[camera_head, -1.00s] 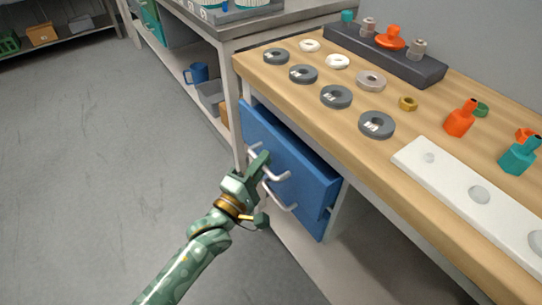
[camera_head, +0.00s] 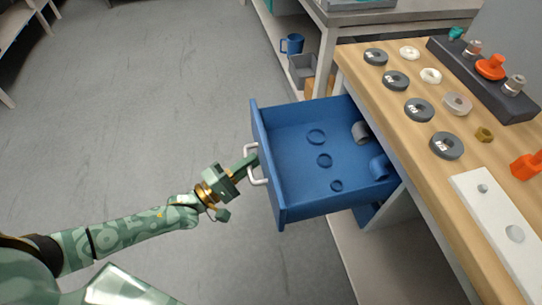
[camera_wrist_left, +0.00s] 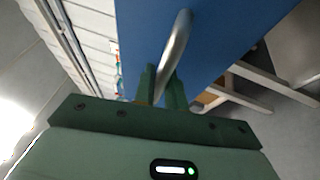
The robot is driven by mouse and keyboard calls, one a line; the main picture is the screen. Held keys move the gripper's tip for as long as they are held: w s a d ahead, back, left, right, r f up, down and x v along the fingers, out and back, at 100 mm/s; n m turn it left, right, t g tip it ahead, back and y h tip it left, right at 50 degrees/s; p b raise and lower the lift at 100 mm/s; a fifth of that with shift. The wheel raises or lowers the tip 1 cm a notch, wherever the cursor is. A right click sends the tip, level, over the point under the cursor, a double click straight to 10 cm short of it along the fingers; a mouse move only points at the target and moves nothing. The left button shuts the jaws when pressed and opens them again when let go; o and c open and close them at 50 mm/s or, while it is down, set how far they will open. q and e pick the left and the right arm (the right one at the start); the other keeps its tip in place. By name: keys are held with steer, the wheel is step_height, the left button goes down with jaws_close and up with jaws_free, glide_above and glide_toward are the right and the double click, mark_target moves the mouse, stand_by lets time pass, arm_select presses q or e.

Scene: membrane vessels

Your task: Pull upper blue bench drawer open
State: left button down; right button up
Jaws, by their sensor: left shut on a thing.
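The upper blue drawer (camera_head: 268,190) stands pulled out from the bench in the head view, its inside open to view. Its metal handle (camera_head: 254,164) is on the front panel. My left gripper (camera_head: 247,162) is at this handle and shut on it. In the left wrist view the handle (camera_wrist_left: 176,45) passes between the green fingers (camera_wrist_left: 161,88), with the blue drawer front (camera_wrist_left: 225,25) behind. Inside the drawer lie several blue rings (camera_head: 325,160), a grey cylindrical part (camera_head: 361,132) and a blue cylindrical part (camera_head: 379,167). My right gripper is not in view.
The wooden bench top (camera_head: 405,150) carries dark grey discs (camera_head: 419,109), a white plate (camera_head: 485,205) and a dark rack (camera_head: 480,80). A shelf with a blue mug (camera_head: 292,44) and a grey bin (camera_head: 301,69) stands behind. The grey floor (camera_head: 170,100) at left is clear.

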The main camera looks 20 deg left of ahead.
arm_select(q)
steer(key=shift+s+a, duration=0.45)
steer(key=shift+a, duration=0.2)
steer(key=shift+s+a, duration=0.45)
steer(key=shift+a, duration=0.15)
steer(key=c, duration=1.7)
jaws_free()
steer(key=shift+c, duration=0.2)
steer(key=p+v, duration=0.2)
steer(key=v, duration=1.4)
steer(key=shift+s+a+f, duration=0.1)
